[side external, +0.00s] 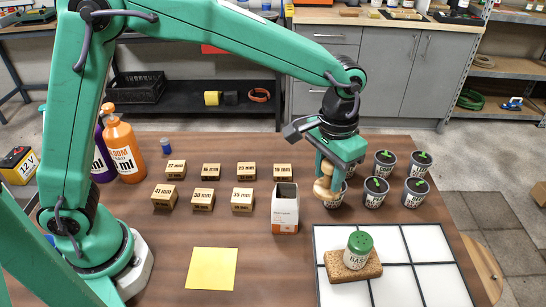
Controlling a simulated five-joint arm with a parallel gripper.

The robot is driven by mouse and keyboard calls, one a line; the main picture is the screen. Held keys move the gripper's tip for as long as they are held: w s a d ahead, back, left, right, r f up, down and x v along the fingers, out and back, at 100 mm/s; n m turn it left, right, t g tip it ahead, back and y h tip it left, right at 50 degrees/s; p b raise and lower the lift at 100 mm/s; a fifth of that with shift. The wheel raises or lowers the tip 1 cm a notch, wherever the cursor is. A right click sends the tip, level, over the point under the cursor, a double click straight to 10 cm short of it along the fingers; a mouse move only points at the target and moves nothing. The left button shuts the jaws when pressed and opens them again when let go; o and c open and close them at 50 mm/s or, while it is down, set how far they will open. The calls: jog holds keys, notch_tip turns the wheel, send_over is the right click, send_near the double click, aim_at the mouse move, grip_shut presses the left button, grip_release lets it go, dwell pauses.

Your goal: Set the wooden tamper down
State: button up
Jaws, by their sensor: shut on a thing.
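My gripper (329,165) is shut on the wooden tamper (325,186), right of the middle of the table. The tamper is pale, turned wood and points down. Its lower end is at a grey pot (335,201), the front-left one of a group, and hides much of it. I cannot tell whether the tamper touches the soil inside or stands in front of the pot.
Grey pots with green seedlings (375,190) stand close on the right. A white open box (285,210) is close on the left, beside several numbered wooden blocks (242,200). A green-capped shaker (358,250) stands on a cork block on the white tiles (424,240). Table is clear around the yellow sheet (212,268).

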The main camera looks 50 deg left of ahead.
jog(key=s+f, duration=0.2)
jog(key=s, duration=2.5)
jog(key=w+a+f, duration=0.1)
jog(key=w+f, duration=0.1)
jog(key=w, duration=0.1)
jog(key=w+a+f, duration=0.1)
jog(key=w+f, duration=0.1)
jog(key=w, duration=0.2)
jog(key=w+a+f, duration=0.2)
jog(key=w+f, duration=0.1)
jog(key=shift+w, duration=0.4)
jog(key=shift+f, duration=0.15)
jog(key=shift+f, duration=1.85)
jog(key=shift+f, duration=0.15)
